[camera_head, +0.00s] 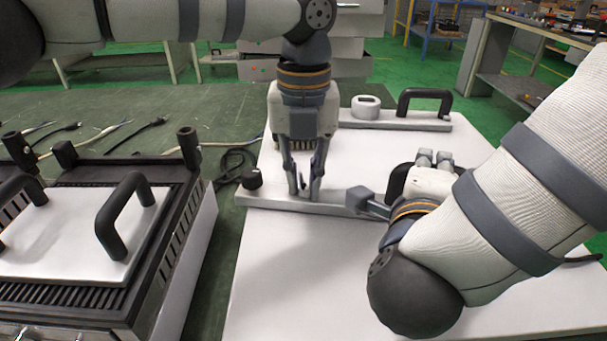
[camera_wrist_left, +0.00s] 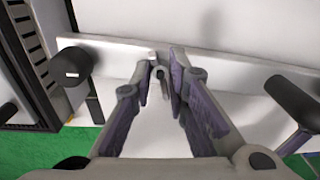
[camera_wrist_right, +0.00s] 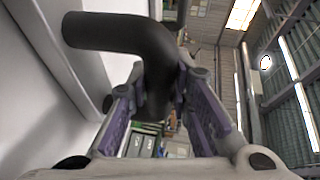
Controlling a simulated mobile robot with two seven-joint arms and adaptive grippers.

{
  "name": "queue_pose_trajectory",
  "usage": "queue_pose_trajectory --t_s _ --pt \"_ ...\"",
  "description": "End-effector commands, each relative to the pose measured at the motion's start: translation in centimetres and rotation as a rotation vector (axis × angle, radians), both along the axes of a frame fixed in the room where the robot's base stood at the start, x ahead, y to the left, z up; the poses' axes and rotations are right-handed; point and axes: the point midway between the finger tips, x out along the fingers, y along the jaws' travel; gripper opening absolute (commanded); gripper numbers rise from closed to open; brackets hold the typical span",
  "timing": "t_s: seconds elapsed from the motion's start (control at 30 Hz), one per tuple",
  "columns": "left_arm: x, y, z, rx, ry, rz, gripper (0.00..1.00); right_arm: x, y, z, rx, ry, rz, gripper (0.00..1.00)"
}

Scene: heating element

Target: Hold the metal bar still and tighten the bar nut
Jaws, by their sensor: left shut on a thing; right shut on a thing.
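The metal bar (camera_head: 270,203) is a long grey strip lying across the near part of a white panel (camera_head: 262,265), with a black knob (camera_head: 252,179) at its left end. My left gripper (camera_head: 303,193) points down at the bar. In the left wrist view its fingers close around a small grey hooked piece (camera_wrist_left: 160,74), which may be the bar nut; the fingertips partly hide it. My right gripper (camera_wrist_right: 160,88) is shut on a black curved handle (camera_wrist_right: 120,32) at the bar's right part. In the head view my right arm hides most of that grip.
A second bar (camera_head: 385,124) with a black handle (camera_head: 425,95) and white round part (camera_head: 366,105) lies farther back. A grill-like unit (camera_head: 190,215) with black handles stands left. Cables (camera_head: 125,135) lie on the green bench behind it. The panel's front left is clear.

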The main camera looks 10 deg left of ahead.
Motion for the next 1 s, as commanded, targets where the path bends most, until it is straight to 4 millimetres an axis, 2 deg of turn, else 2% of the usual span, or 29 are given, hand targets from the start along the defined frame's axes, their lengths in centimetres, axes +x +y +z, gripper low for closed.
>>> queue_pose_trajectory --t_s 0.2,0.5,1.0 --pt "-0.12 -0.21 0.07 -0.005 0.001 -0.186 0.0 0.04 0.12 0.06 0.003 -0.002 0.002 0.0" --pt "-0.1 -0.21 0.08 -0.005 0.001 -0.375 0.0 0.04 0.12 0.06 0.003 -0.002 0.002 0.0" --pt "-0.1 -0.2 0.1 -0.005 0.0 -0.481 0.0 0.03 0.1 0.05 0.002 -0.002 0.003 0.0"
